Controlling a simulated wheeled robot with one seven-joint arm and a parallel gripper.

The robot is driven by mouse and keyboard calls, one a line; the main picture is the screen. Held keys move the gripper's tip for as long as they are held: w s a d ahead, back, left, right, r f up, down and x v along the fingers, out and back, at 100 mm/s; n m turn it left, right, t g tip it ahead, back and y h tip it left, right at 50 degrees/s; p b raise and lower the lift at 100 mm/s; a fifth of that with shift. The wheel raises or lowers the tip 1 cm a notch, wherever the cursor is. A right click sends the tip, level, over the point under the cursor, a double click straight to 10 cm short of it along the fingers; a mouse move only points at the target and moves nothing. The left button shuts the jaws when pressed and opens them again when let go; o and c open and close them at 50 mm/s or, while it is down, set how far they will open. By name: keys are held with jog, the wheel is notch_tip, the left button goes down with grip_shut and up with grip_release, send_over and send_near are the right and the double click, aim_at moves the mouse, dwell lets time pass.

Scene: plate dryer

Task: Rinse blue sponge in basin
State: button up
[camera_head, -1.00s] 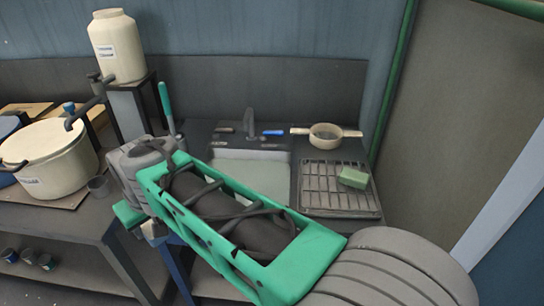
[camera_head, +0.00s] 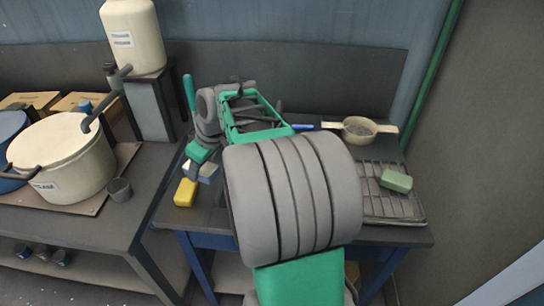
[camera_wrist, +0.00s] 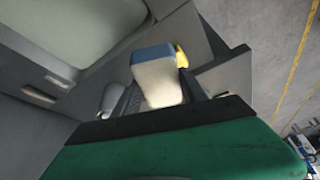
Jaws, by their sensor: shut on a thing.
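The blue sponge (camera_wrist: 154,62), blue on one face and whitish on the other, is between the fingers of my gripper (camera_wrist: 160,95) in the wrist view. In the head view the sponge (camera_head: 208,173) shows at my gripper (camera_head: 199,168), over the counter's left front part. My gripper is shut on it. A yellow sponge (camera_head: 186,193) lies just in front of it and partly shows behind the blue one in the wrist view. The basin (camera_wrist: 80,30) is at the upper left of the wrist view. My arm hides it in the head view.
A drying rack (camera_head: 392,205) with a green sponge (camera_head: 396,180) is on the right. A strainer (camera_head: 358,130) stands behind it. A green-handled brush (camera_head: 189,92) stands near my wrist.

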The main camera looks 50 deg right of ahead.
jog(key=s+d+f+n+y+p, duration=0.15)
jog(key=s+d+f, duration=0.25)
jog(key=d, duration=0.7)
jog(key=s+d+f+n, duration=0.3)
jog(key=s+d, duration=0.1)
jog(key=d, duration=0.6)
jog(key=shift+g, duration=0.4)
notch_tip(320, 180, down, 15)
jog(key=b, duration=1.2)
jog(key=shift+w, duration=0.15)
jog(key=shift+w+r, duration=0.1)
